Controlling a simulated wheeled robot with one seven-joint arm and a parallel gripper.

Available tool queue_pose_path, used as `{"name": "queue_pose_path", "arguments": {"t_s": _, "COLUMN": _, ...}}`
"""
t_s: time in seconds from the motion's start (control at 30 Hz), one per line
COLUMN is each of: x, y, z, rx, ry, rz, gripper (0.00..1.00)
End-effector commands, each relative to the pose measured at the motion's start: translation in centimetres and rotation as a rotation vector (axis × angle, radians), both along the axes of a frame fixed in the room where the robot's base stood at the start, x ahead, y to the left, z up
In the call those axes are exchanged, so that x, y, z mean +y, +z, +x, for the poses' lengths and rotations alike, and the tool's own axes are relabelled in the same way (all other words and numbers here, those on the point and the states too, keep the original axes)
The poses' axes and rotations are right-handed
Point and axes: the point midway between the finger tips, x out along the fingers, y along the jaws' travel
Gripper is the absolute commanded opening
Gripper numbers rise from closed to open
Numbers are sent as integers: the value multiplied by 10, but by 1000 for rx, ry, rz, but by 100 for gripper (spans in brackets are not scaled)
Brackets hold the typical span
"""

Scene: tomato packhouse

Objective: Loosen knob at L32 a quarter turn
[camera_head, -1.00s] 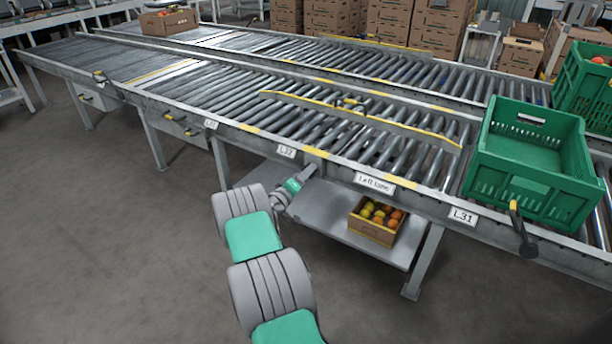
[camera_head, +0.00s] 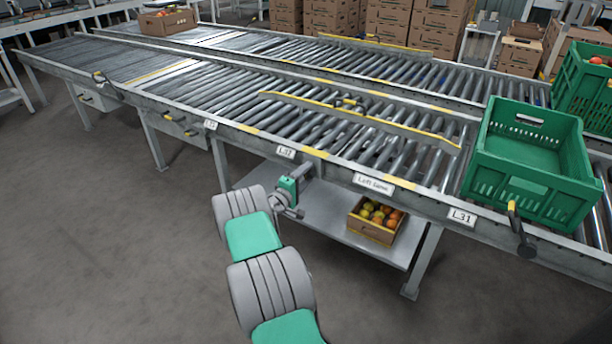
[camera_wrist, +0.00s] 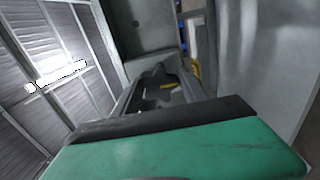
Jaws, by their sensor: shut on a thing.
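The L32 label (camera_head: 286,152) is on the near side rail of the conveyor in the head view. My gripper (camera_head: 305,172) is at the rail face just right of and below this label, shut on the knob there. The knob is hidden behind the gripper in the head view. In the wrist view a dark knob (camera_wrist: 156,76) shows between the fingers of my gripper (camera_wrist: 160,92), beyond the green housing. The fingers partly cover it, and its exact angle cannot be told.
A "Left Lane" label (camera_head: 374,184) and the L31 label (camera_head: 462,216) are farther right on the rail. A black and yellow handle (camera_head: 520,230) sticks out below a green crate (camera_head: 528,160). A fruit box (camera_head: 372,229) stands on the lower shelf (camera_head: 330,213).

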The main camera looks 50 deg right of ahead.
Motion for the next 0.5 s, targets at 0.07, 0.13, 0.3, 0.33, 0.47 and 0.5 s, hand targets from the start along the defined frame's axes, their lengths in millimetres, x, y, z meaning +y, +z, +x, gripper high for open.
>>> {"name": "queue_pose_path", "arguments": {"t_s": 0.07, "x": 0, "y": 1, "z": -1, "rx": 1, "ry": -2, "rz": -1, "gripper": 10}}
{"name": "queue_pose_path", "arguments": {"t_s": 0.13, "x": -1, "y": 1, "z": -1, "rx": 1, "ry": -2, "rz": -1, "gripper": 10}}
{"name": "queue_pose_path", "arguments": {"t_s": 0.3, "x": -1, "y": 1, "z": 0, "rx": -1, "ry": -2, "rz": -2, "gripper": 10}}
{"name": "queue_pose_path", "arguments": {"t_s": 0.33, "x": -1, "y": 1, "z": 0, "rx": -1, "ry": -2, "rz": -2, "gripper": 52}}
{"name": "queue_pose_path", "arguments": {"t_s": 0.47, "x": 0, "y": 1, "z": 0, "rx": -1, "ry": -1, "rz": -1, "gripper": 63}}
{"name": "queue_pose_path", "arguments": {"t_s": 0.5, "x": 0, "y": 1, "z": 0, "rx": -1, "ry": -1, "rz": -1, "gripper": 66}}
